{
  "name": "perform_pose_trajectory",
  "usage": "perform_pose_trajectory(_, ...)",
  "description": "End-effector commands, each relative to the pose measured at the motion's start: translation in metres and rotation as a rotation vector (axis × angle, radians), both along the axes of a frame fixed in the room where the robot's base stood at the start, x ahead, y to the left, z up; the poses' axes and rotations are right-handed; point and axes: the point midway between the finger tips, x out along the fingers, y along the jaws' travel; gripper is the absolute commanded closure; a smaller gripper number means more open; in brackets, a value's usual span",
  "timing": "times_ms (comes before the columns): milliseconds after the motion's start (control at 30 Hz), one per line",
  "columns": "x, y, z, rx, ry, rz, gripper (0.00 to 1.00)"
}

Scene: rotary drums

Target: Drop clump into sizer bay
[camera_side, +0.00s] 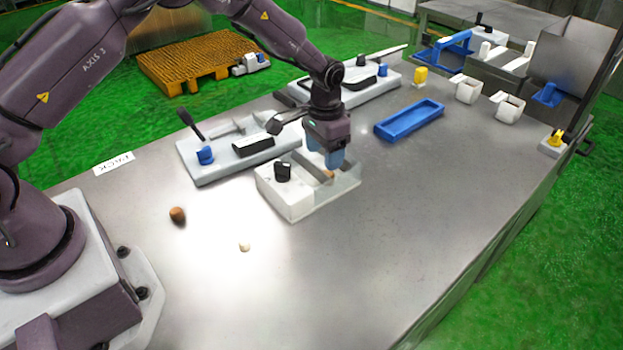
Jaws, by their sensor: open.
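My gripper (334,162) has blue fingertips and points down over the right part of a white box-shaped unit (289,202) with a black knob (283,172). The gripper is open. A small tan piece (328,176) shows inside the unit's open bay, just below the fingertips; I cannot tell whether they touch it. A brown rounded lump (178,215) and a smaller pale lump (244,247) lie on the bare table to the left. No label shows which lump is the clump or which bay is the sizer.
White stations with levers and blue knobs stand behind, one near (212,171) and one farther back (390,86). A blue tray (409,120), a yellow block (420,76) and white cups (467,92) stand to the right. The front table (400,230) is clear.

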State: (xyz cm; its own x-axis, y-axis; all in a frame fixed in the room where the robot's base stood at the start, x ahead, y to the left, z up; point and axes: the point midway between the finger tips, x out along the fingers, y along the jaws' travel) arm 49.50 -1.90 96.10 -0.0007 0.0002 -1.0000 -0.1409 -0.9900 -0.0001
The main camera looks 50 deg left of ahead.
Motion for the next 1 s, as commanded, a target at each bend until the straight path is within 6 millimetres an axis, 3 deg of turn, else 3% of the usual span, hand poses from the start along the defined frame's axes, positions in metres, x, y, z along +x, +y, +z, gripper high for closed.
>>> perform_pose_trajectory(600, 0.000, 0.000, 0.113, 0.000, -0.003, 0.000, 0.38)
perform_pose_trajectory(767, 0.000, 0.000, 0.125, 0.000, -0.002, 0.000, 0.38)
perform_pose_trajectory(1000, 0.000, 0.000, 0.127, 0.000, -0.001, 0.000, 0.38)
